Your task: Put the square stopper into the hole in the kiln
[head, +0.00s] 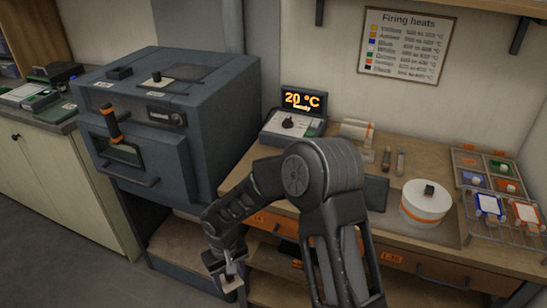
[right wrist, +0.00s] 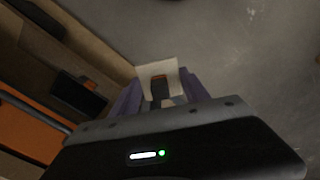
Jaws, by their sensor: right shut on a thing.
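My right gripper (head: 230,280) hangs low in front of the bench and is shut on a pale cream square piece (head: 232,285). In the right wrist view this square stopper (right wrist: 172,66) sits between the purple fingers, with a dark, orange-tipped handle in front of it. The blue-grey kiln (head: 215,105) stands to the left, well above and apart from the gripper. I cannot clearly make out an open hole. My left gripper is not in view.
The wooden bench (head: 340,145) right of the kiln holds a controller reading 20 °C (head: 303,100), a white round turntable (head: 425,200), paint trays and a wire rack (head: 500,232). Open shelves lie below.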

